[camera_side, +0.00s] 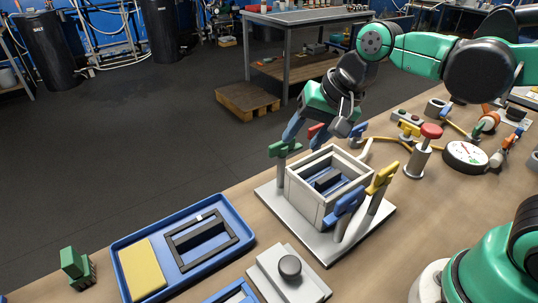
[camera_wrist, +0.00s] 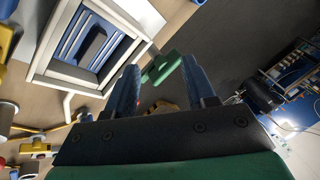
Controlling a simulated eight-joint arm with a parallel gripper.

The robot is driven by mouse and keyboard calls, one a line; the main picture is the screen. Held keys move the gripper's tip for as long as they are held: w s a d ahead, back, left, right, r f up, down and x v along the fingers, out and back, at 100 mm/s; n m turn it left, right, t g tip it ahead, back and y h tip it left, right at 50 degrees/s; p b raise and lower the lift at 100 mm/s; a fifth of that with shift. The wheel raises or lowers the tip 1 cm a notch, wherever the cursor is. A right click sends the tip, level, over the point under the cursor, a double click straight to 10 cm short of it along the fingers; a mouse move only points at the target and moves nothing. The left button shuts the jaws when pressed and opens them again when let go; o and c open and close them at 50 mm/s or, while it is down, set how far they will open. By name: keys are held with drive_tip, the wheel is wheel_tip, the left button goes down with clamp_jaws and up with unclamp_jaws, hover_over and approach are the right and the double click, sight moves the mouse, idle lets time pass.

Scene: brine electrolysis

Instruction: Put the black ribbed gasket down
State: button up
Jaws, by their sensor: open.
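A black rectangular frame (camera_side: 178,246), which looks like the gasket, lies in the blue tray (camera_side: 118,262); ribs are too small to make out. My gripper (camera_side: 302,131) is open and empty, above and behind the white open-topped cell box (camera_side: 303,196), well away from the tray. In the wrist view, my gripper (camera_wrist: 161,66) has its two blue fingers apart, with a green clamp (camera_wrist: 162,68) seen beyond and between them. The box (camera_wrist: 75,72) holds blue bars and a dark block (camera_wrist: 92,45); the same block (camera_side: 327,180) shows in the side view.
The green clamp (camera_side: 284,148), a yellow clamp (camera_side: 383,178) and a blue clamp (camera_side: 344,201) stand around the box on a pale base plate (camera_side: 328,254). A yellow sheet (camera_side: 142,270) shares the tray. A red-topped post (camera_side: 430,133) and round gauge (camera_side: 465,155) stand to the right.

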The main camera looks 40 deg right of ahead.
drive_tip(key=s+d+f+n+t+h, duration=0.1)
drive_tip(key=s+d+n+t+h, duration=0.1)
drive_tip(key=d+n, duration=0.3)
drive_tip(key=shift+s+d+f+n, duration=0.3)
drive_tip(key=shift+s+n, duration=0.5)
drive_tip(key=shift+s, duration=0.1)
drive_tip(key=shift+o, duration=1.1)
drive_tip(key=o, duration=0.6)
drive_tip(key=a+r+n, duration=0.1)
drive_tip(key=a+r+n+y, duration=0.1)
drive_tip(key=shift+w+a+r+n+g, duration=0.2)
drive_tip(key=shift+a+r+n+g, duration=0.1)
drive_tip(key=shift+a+r+n, duration=0.1)
drive_tip(key=shift+c, duration=0.2)
drive_tip(key=s+a+r+n+g+y, duration=0.2)
drive_tip(key=s+a+r+n+g, duration=0.15)
drive_tip(key=a+r+n, duration=0.35)
drive_tip(key=s+a+r+n+g+y, duration=0.2)
drive_tip(key=s+a+r+n+g, duration=0.15)
drive_tip(key=a+r+n, duration=0.35)
wheel_tip(320, 180, down, 9)
drive_tip(key=a+n, duration=0.1)
drive_tip(key=a, duration=0.1)
drive_tip(key=shift+t, duration=0.3)
